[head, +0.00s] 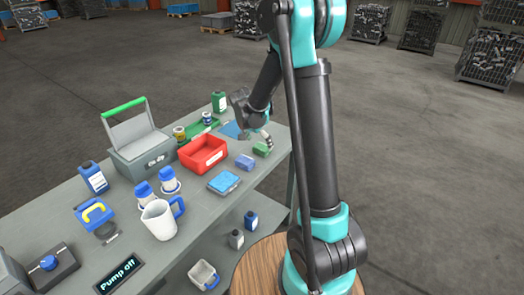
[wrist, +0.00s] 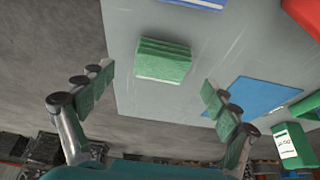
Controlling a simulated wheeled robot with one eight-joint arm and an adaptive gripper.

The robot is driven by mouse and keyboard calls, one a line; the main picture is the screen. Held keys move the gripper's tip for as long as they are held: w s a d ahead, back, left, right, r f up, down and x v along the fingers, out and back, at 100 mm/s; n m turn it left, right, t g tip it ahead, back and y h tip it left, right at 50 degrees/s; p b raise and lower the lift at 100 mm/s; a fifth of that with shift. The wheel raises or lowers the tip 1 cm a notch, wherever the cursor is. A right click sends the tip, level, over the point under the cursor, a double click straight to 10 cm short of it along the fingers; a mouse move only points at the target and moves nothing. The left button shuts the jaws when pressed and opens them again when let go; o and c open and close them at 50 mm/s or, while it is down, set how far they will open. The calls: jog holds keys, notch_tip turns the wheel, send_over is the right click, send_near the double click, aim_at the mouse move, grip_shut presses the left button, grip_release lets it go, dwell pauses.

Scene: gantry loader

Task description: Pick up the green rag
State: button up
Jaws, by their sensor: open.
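The green rag (head: 261,149) is a small folded stack lying on the grey bench near its right edge. In the wrist view the green rag (wrist: 163,60) lies ahead of the fingers, about midway between them across the picture. My gripper (head: 264,139) is just beside and above the rag in the head view, partly overlapping it. In the wrist view my gripper (wrist: 158,80) has its two green-padded fingers spread wide, with nothing between the pads. I cannot tell the exact height of the fingers above the bench.
A red bin (head: 203,154) stands left of the rag. A blue folded item (head: 245,162) and a blue-topped box (head: 224,183) lie nearer. A flat blue sheet (wrist: 250,97) and a green bottle (wrist: 292,145) are on the other side. The bench edge is close.

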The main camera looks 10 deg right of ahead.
aim_at(262, 147)
jog(key=shift+x, duration=2.1)
jog(key=shift+w, duration=0.15)
jog(key=c, duration=1.1)
